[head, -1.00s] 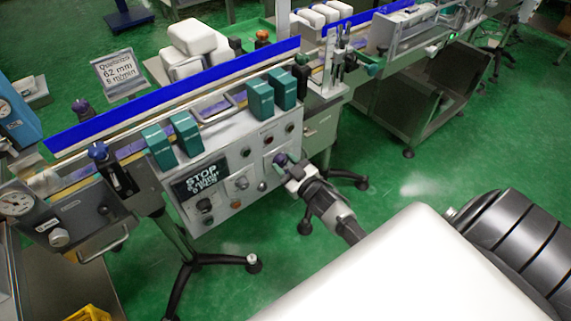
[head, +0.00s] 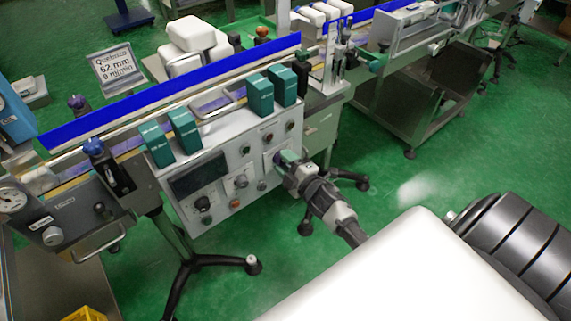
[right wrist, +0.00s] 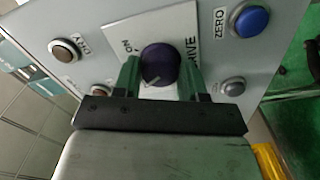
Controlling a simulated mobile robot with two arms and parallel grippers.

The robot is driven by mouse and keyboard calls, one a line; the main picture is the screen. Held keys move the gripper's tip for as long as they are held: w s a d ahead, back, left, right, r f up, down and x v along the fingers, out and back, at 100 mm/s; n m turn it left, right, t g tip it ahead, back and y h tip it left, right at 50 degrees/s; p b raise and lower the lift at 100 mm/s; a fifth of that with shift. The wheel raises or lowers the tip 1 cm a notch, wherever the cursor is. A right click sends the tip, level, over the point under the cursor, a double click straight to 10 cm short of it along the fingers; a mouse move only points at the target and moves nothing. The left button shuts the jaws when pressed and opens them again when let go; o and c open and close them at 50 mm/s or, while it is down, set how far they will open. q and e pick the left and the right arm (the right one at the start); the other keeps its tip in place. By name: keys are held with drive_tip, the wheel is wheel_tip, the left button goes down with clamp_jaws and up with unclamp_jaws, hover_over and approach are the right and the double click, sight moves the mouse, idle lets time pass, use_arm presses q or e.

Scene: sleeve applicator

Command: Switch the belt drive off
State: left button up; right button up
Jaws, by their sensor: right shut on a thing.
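The belt drive's control panel (head: 222,182) faces me on the front of the conveyor. The right wrist view shows its dark purple rotary knob (right wrist: 160,62) on a white plate with "ON" at upper left and "DRIVE" partly covered at right. My right gripper (right wrist: 160,80) has its two green fingers on either side of the knob and is shut on it. In the head view my right gripper (head: 282,160) reaches the panel's right part and hides the knob. A pale mark shows at the knob's lower left edge. The panel display (head: 198,175) is dark. My left gripper is out of view.
Near the knob are a blue ZERO button (right wrist: 252,20) and a dark round button (right wrist: 65,50). A black tripod foot (head: 250,264) stands on the green floor below.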

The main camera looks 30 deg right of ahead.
drive_tip(key=shift+f+n+b, duration=0.1)
drive_tip(key=shift+n+b, duration=0.25)
drive_tip(key=shift+n, duration=0.95)
drive_tip(key=o, duration=0.9)
drive_tip(key=shift+s, duration=0.1)
drive_tip(key=s, duration=1)
drive_tip(key=shift+s+d, duration=0.35)
drive_tip(key=shift+d, duration=0.05)
